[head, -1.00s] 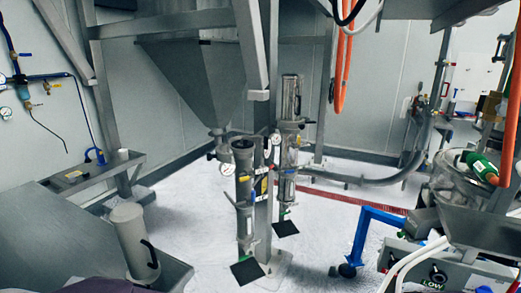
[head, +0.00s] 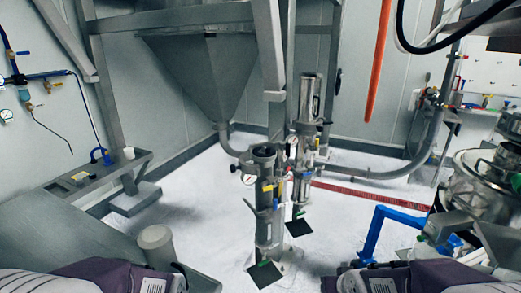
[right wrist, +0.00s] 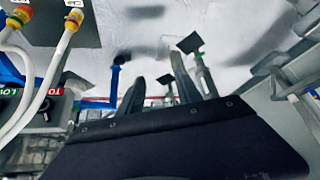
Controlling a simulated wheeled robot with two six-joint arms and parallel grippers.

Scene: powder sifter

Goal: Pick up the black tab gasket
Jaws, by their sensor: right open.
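No piece can be told for certain as the black tab gasket. Two flat black square plates show in the head view: a nearer one (head: 265,274) at the foot of the front pipe, and a farther one (head: 298,228) by the rear pipe. A black square plate (right wrist: 190,43) also shows in the right wrist view, beyond the fingers. Only purple arm parts show at the bottom of the head view; my left gripper is not seen.
A steel hopper (head: 200,65) and two upright pipes stand in the middle. A blue frame (head: 372,230) and steel sifter machinery (head: 482,180) are on the right. A grey canister (head: 157,243) stands at lower left. White floor (head: 205,210) is open between them.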

